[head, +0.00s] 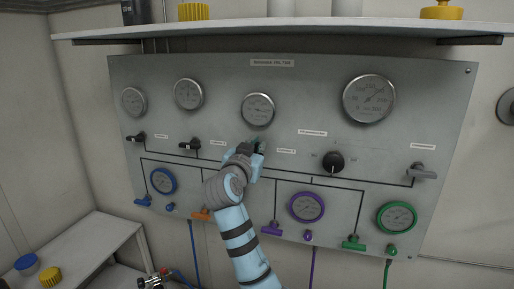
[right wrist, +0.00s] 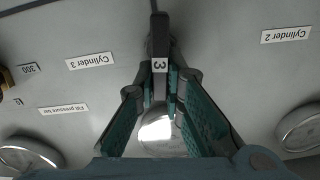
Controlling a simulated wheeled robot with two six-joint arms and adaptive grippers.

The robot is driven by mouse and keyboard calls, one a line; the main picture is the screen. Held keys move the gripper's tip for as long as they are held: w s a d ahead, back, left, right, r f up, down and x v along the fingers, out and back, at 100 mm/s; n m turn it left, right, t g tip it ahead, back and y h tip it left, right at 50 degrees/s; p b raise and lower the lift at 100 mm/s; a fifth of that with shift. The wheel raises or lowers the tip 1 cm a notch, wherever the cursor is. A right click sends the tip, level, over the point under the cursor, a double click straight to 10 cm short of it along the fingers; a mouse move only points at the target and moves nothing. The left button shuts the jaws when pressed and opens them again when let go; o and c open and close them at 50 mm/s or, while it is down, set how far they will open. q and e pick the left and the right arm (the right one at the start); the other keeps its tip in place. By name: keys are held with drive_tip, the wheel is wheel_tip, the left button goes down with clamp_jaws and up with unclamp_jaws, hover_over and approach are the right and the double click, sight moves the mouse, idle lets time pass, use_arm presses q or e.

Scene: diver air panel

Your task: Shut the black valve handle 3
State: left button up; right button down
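In the head view my right gripper (head: 251,148) reaches up to the panel just below the middle gauge (head: 257,109) and hides most of the handle. My left gripper is not in view.
The grey panel (head: 300,75) carries several gauges. Two other black handles (head: 137,137) (head: 190,145) are to the left, a black knob (head: 333,162) and grey lever (head: 423,173) to the right. Coloured valves sit below. A shelf (head: 290,31) juts out above.

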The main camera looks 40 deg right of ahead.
drive_tip(key=shift+f+m+b, duration=0.15)
drive_tip(key=shift+m+b, duration=0.25)
drive_tip(key=shift+b, duration=0.3)
drive_tip(key=m+b, duration=0.3)
drive_tip(key=b, duration=0.1)
drive_tip(key=s+f+m+b, duration=0.1)
drive_tip(key=m+b, duration=0.3)
drive_tip(key=d+m+b, duration=0.1)
drive_tip(key=m+b, duration=0.3)
drive_tip(key=shift+s+f+b, duration=0.15)
drive_tip(key=shift+f+b, duration=0.05)
drive_tip(key=shift+b, duration=0.15)
drive_tip(key=shift+f+m+b, duration=0.15)
drive_tip(key=shift+m+b, duration=0.65)
drive_tip(key=shift+m, duration=0.3)
drive_tip(key=shift+f+m+b, duration=0.1)
drive_tip(key=shift+m+b, duration=0.7)
drive_tip(key=shift+m, duration=0.3)
drive_tip(key=c, duration=1.7)
unclamp_jaws()
